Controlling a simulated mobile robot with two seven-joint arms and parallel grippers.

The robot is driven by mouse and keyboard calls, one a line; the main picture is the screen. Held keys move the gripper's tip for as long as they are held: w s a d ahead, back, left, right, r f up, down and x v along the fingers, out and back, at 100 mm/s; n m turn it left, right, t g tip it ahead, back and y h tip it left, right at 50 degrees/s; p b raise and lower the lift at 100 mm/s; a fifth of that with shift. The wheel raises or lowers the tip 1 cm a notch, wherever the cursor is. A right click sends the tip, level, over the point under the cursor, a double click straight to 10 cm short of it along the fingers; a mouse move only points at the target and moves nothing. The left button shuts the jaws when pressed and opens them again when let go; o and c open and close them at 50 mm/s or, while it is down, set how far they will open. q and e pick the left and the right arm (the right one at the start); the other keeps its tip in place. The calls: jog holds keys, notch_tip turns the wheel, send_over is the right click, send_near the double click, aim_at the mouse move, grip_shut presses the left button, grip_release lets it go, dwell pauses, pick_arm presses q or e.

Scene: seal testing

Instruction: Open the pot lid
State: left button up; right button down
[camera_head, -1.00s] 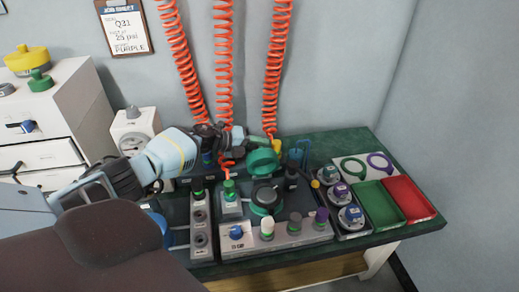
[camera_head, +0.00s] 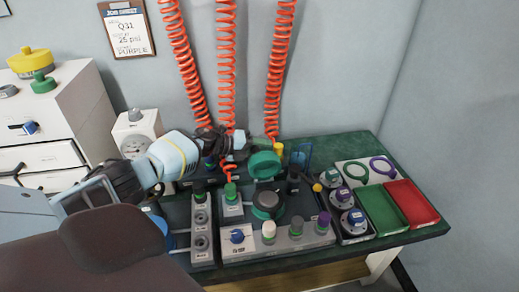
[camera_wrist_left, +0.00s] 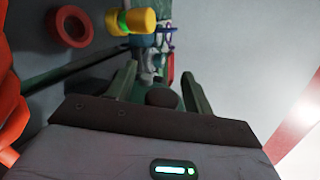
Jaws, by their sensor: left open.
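The pot (camera_head: 267,203) is a dark round vessel with a green band, set in the middle of the grey test unit on the bench. Its round green lid (camera_head: 264,164) stands raised and tilted up at the back of the pot, facing the camera. My left gripper (camera_head: 241,142) is behind and left of the lid, near the red coiled hoses, apart from the lid as far as I can tell. In the left wrist view the two fingers (camera_wrist_left: 157,85) are spread, with a dark rounded shape beyond them that I cannot identify. My right gripper is not in view.
Red coiled hoses (camera_head: 227,65) hang close to my left gripper. A yellow fitting (camera_wrist_left: 133,20) shows in the wrist view. Green (camera_head: 383,210) and red (camera_head: 410,203) trays lie at the right. Knobs (camera_head: 268,229) line the unit's front. A drawer cabinet (camera_head: 75,115) stands left.

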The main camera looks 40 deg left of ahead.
pick_arm(q)
jog(key=p+v, duration=0.1)
jog(key=v, duration=0.6)
jog(key=shift+s+a, duration=0.25)
jog(key=shift+s, duration=0.05)
